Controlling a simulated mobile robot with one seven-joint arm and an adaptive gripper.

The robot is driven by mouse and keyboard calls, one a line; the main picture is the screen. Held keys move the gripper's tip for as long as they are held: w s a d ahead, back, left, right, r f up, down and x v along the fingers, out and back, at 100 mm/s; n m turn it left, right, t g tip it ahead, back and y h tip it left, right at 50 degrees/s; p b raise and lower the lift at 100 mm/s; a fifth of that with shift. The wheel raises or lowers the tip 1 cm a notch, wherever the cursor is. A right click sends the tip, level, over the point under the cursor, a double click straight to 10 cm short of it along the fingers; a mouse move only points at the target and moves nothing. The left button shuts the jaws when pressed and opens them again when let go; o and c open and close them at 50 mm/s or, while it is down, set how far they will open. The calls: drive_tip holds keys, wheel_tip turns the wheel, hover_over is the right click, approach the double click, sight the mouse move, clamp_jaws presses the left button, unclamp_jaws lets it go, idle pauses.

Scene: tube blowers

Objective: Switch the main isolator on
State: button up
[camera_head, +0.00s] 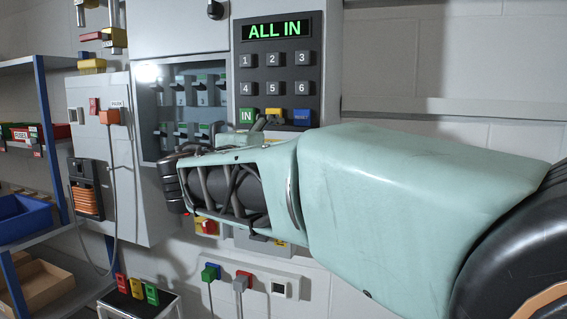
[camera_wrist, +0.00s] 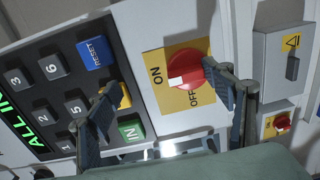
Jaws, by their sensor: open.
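A red rotary knob (camera_wrist: 188,74) sits on a yellow plate (camera_wrist: 160,98) marked ON and OFF in the wrist view. It has a white mark on its left side; I cannot tell for sure which word the mark points to. My gripper (camera_wrist: 170,84) is open. One finger lies left of the knob, over the keypad's yellow key. The other lies close along the knob's right side; I cannot tell whether it touches. Nothing is held. In the head view my arm hides this knob and most of my gripper.
The keypad (camera_head: 276,74) with an ALL IN display stands directly above. A second, smaller red knob (camera_wrist: 282,123) sits on yellow beside a grey box (camera_wrist: 284,60) with a warning sign. Below are coloured plugs (camera_head: 210,272). A shelf with a blue bin (camera_head: 22,218) is at left.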

sight(277, 115)
drive_tip(key=o, duration=0.7)
drive_tip(key=r, duration=0.6)
drive_tip(key=shift+w+a+r, duration=0.1)
drive_tip(key=shift+w+a, duration=0.05)
drive_tip(key=shift+w, duration=0.1)
drive_tip(key=shift+a+r, duration=0.1)
drive_tip(key=shift+r, duration=0.25)
wheel_tip(277, 115, down, 4)
drive_tip(key=shift+r, duration=0.15)
drive_tip(key=shift+c, duration=0.2)
drive_tip(key=shift+s+r, duration=0.1)
drive_tip(key=shift+s, duration=0.2)
drive_tip(key=shift+c, duration=1)
drive_tip(key=shift+s+a+f+b, duration=0.15)
drive_tip(key=shift+s+f+b, duration=0.15)
drive_tip(key=shift+s, duration=0.25)
drive_tip(key=c, duration=0.3)
drive_tip(key=s, duration=0.1)
drive_tip(key=s+r, duration=0.1)
drive_tip(key=shift+s+a, duration=0.2)
drive_tip(key=shift+s, duration=0.1)
drive_tip(key=c, duration=0.4)
drive_tip(key=shift+o, duration=0.2)
drive_tip(key=b+v, duration=0.2)
drive_tip(key=v, duration=0.6)
drive_tip(key=shift+s+f, duration=0.35)
drive_tip(key=shift+f, duration=0.15)
drive_tip(key=shift+b, duration=0.3)
